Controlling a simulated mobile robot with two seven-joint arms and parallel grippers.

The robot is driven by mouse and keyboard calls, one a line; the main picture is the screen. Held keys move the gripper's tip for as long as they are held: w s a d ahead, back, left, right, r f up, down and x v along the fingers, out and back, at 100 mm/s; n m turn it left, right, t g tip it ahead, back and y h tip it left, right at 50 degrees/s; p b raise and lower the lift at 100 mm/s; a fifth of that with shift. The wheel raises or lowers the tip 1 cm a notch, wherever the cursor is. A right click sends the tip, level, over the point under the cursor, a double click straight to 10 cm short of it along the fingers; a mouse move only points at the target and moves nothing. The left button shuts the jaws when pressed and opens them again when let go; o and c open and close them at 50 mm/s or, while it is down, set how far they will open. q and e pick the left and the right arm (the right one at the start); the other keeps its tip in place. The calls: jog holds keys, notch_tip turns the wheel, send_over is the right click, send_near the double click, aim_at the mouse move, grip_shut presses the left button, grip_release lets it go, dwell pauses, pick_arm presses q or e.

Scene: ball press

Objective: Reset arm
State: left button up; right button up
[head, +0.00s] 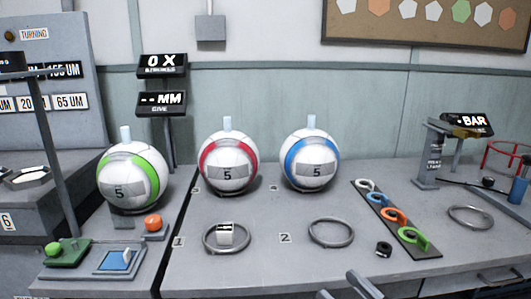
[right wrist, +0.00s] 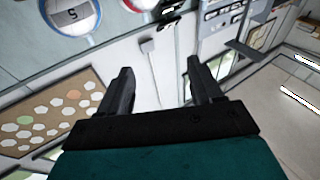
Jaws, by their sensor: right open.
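My right gripper (head: 341,284) shows only as fingertips at the bottom edge of the head view, in front of the workbench. In the right wrist view my right gripper (right wrist: 158,72) is open, with nothing between its two dark fingers. The wrist view is tilted, with balls at its top left and wall and floor beyond the fingers. My left gripper is not in view.
Green-banded (head: 134,179), red-banded (head: 228,163) and blue-banded (head: 310,161) balls stand along the bench. Metal rings (head: 331,232) lie in front. A rack of coloured rings (head: 396,217) and a gauge stand (head: 430,155) are at right. The bench front centre is mostly clear.

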jog(key=s+f+m+g+h, duration=0.2)
jog(key=s+f+g+h, duration=0.15)
jog(key=s+f, duration=0.45)
jog(key=s+f+m+g+h, duration=0.3)
jog(key=s+f+h, duration=0.2)
jog(key=f, duration=0.6)
pick_arm(q)
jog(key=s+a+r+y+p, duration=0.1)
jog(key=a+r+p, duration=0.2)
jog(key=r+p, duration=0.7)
jog(key=p, duration=0.4)
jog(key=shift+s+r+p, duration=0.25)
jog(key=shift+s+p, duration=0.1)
jog(key=shift+p, duration=0.05)
pick_arm(e)
jog(key=d+r, duration=0.4)
jog(key=r, duration=0.6)
jog(key=shift+s+r+h, duration=0.25)
jog(key=shift+r+h, duration=0.1)
jog(key=shift+r, duration=0.05)
